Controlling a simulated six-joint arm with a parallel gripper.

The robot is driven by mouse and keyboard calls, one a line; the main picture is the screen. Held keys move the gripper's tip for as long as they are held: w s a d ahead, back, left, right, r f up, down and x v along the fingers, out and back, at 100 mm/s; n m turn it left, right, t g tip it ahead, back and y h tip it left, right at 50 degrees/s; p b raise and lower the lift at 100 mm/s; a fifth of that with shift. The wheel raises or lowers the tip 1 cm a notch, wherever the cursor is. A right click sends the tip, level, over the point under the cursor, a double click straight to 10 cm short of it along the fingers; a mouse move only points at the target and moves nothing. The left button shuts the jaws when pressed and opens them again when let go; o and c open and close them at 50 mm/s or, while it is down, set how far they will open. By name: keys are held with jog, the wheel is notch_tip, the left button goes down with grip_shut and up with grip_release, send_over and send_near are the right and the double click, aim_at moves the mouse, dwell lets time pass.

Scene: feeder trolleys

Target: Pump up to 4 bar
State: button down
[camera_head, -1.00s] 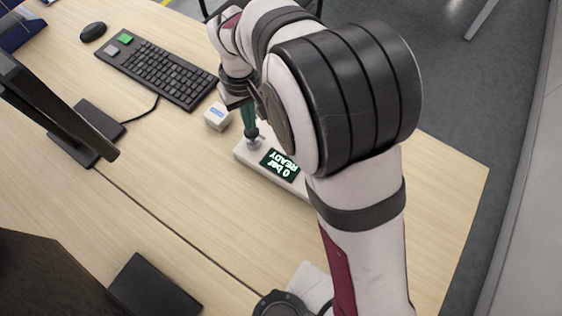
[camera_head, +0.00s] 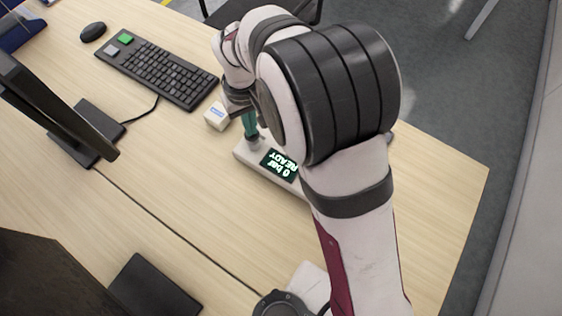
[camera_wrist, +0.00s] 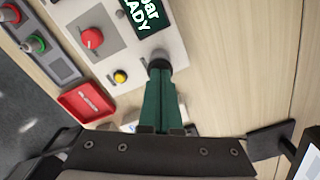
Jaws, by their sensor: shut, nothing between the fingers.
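The pump unit is a pale box (camera_head: 243,152) on the desk. Its dark display (camera_head: 279,163) reads 0 bar READY. In the wrist view the box (camera_wrist: 126,74) carries a red knob (camera_wrist: 92,38), a small yellow button (camera_wrist: 120,76) and part of the display (camera_wrist: 140,15). A dark round plunger (camera_wrist: 159,56) stands at the tips of my green fingers. My gripper (camera_head: 251,134) is shut and points down onto this plunger, with nothing between the fingers. It also shows in the wrist view (camera_wrist: 161,75). The fingertips appear to touch the plunger's top.
A small white box with a blue label (camera_head: 216,116) stands close left of the gripper. A red tray (camera_wrist: 86,103) and a grey panel with red and green buttons (camera_wrist: 40,42) lie beside the pump. A keyboard (camera_head: 157,75) and monitor stand (camera_head: 88,133) are further left.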

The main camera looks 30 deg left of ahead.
jog(key=shift+f, duration=0.35)
jog(key=shift+r, duration=1.4)
jog(key=shift+f, duration=0.1)
dwell(0.3)
dwell(1.4)
